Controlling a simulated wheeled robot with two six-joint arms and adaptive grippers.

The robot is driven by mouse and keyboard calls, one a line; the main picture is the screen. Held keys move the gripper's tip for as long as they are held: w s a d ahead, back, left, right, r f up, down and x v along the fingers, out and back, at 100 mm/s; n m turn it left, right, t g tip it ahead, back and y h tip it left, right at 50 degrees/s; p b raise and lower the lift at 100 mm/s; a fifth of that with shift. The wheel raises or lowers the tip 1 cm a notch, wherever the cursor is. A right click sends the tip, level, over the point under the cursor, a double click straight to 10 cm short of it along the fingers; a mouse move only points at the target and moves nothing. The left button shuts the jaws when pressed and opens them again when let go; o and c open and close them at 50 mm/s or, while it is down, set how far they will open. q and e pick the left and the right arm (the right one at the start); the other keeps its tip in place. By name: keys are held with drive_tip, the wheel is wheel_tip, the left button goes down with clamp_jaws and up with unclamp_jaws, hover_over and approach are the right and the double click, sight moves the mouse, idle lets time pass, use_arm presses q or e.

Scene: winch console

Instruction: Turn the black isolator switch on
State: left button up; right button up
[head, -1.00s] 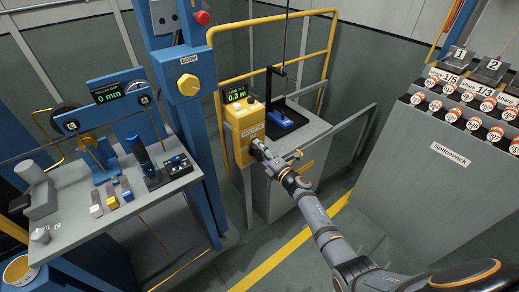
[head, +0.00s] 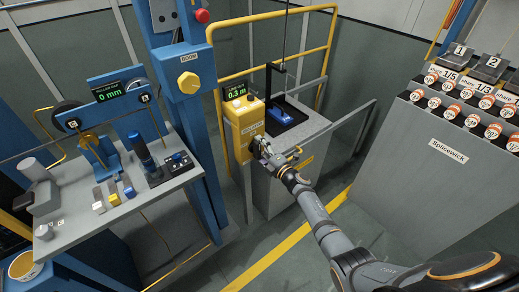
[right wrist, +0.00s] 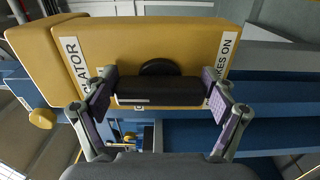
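The black isolator switch (right wrist: 158,90) is on a yellow isolator box, shown in the right wrist view. Its bar handle lies across the picture, with a dark round boss behind it. My right gripper (right wrist: 160,92) has one finger at each end of the handle, with no clear gap at either side, so it looks shut on it. In the head view my right gripper (head: 262,148) reaches the lower front of the yellow box (head: 244,122) and hides the switch. My left gripper is not in view.
A small display reading 0.3 m (head: 235,92) tops the box. A grey cabinet (head: 285,180) with a rail stands beside it. A console (head: 110,215) with levers is at left, a blue post (head: 190,120) between. A Splicewick rack (head: 440,160) stands at right.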

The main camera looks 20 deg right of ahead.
drive_tip(key=shift+o, duration=1.4)
drive_tip(key=shift+s+d, duration=0.1)
drive_tip(key=shift+s, duration=0.05)
drive_tip(key=v, duration=1.1)
drive_tip(key=shift+s, duration=0.35)
drive_tip(key=shift+d, duration=0.1)
